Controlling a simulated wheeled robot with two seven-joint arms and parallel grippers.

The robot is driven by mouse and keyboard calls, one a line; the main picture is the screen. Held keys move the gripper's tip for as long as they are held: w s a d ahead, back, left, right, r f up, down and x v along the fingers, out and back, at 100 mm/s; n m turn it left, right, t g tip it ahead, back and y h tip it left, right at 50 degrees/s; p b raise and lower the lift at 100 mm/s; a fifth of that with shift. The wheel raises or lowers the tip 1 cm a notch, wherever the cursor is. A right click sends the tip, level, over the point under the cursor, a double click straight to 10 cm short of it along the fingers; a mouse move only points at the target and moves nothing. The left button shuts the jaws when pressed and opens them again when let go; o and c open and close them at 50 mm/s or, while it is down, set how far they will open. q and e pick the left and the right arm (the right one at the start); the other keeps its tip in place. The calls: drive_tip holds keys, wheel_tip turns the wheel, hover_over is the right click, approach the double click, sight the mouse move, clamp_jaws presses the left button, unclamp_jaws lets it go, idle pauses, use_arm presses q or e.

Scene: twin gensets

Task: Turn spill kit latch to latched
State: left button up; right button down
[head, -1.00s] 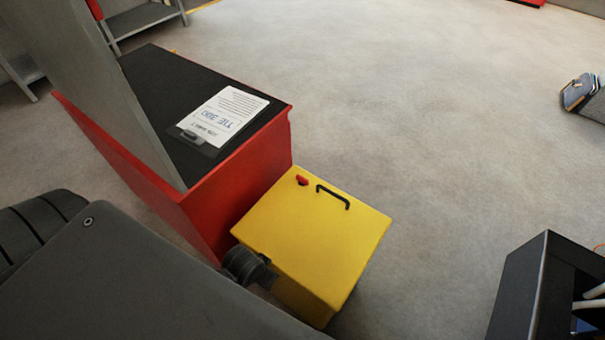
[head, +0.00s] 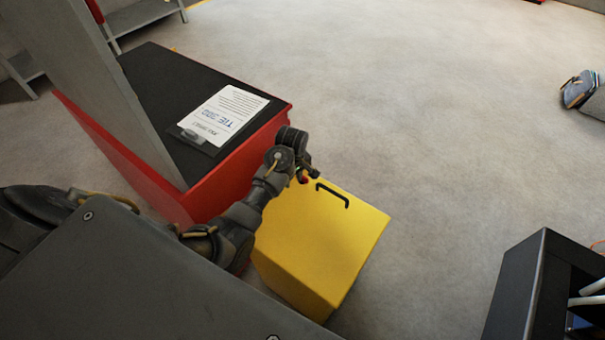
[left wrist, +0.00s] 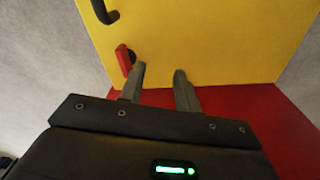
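The yellow spill kit box (head: 325,245) stands beside the red cabinet, with a black handle (head: 333,194) on its lid. Its red latch (head: 304,180) is at the lid's far left corner, mostly hidden by my gripper in the head view. In the left wrist view the red latch (left wrist: 123,58) shows just left of the left fingertip, on a dark pivot. My left gripper (head: 306,172) is over that corner. In the left wrist view its two fingers (left wrist: 160,72) are apart with nothing between them; I cannot tell if one touches the latch. My right gripper is not in view.
The red cabinet (head: 225,188) with a black top stands close on the left, with a clipboard (head: 224,116) on it. A dark open box (head: 520,285) is at lower right. A blue-grey item (head: 578,90) lies at far right. The floor between is clear.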

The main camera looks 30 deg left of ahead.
use_arm(q)
drive_tip(key=w+r+n, duration=0.4)
drive_tip(key=w+r, duration=0.2)
drive_tip(key=shift+g+h, duration=0.3)
wheel_tip(320, 180, down, 11)
drive_tip(key=shift+w+f+b, duration=0.1)
drive_tip(key=shift+w+b, duration=0.05)
drive_tip(key=shift+b, duration=0.25)
clamp_jaws()
